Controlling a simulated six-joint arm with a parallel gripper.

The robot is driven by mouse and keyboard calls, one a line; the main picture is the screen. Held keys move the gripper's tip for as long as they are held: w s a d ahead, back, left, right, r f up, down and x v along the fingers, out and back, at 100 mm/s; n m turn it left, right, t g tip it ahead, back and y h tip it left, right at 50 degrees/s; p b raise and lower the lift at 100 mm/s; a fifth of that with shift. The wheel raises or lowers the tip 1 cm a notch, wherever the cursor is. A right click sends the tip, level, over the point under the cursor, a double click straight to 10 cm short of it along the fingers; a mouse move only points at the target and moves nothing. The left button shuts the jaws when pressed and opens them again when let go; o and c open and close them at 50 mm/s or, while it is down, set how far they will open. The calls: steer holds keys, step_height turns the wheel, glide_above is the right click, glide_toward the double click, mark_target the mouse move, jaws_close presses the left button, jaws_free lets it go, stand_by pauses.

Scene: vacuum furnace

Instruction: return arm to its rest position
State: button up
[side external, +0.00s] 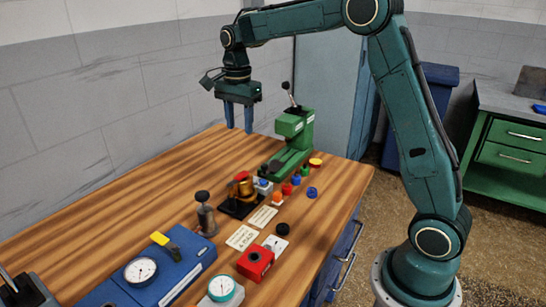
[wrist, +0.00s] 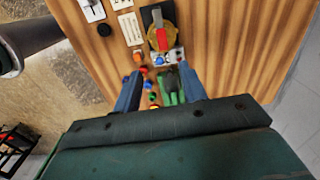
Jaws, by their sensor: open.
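My gripper (side external: 238,117) hangs from my raised green arm above the back part of the wooden workbench (side external: 120,215), pointing down. Its two blue fingers are apart and nothing is between them. In the wrist view my gripper (wrist: 160,90) also shows with spread fingers, over the bench and its small coloured parts. A green press-like device (side external: 293,140) with a black-knobbed lever stands on the bench to the right of my gripper, apart from it in the side view. In the wrist view its green part (wrist: 172,88) shows between the fingers.
A brass-coloured part with a red top (side external: 243,185) sits on a black base, with several small coloured caps nearby. A blue gauge box (side external: 150,275), a red box (side external: 255,262) and a grey post (side external: 205,215) stand nearer the front. The wall is behind; the air around my gripper is clear.

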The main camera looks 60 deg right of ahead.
steer(key=s+a+r+n+t, duration=0.1)
steer(key=s+a+r+n, duration=0.25)
steer(key=s, duration=0.45)
steer(key=s+a+r+n+t, duration=0.2)
steer(key=s+r+n, duration=0.25)
steer(key=s, duration=0.25)
steer(key=s+a+f+n+t, duration=0.1)
steer(key=s+f+n, duration=0.1)
steer(key=s+n, duration=0.3)
steer(key=s+a+f+n+t, duration=0.1)
steer(key=s+n, duration=0.3)
steer(key=s, duration=0.6)
steer(key=shift+s+a+f+n, duration=0.3)
steer(key=shift+a+f+n, duration=0.1)
steer(key=shift+f, duration=0.45)
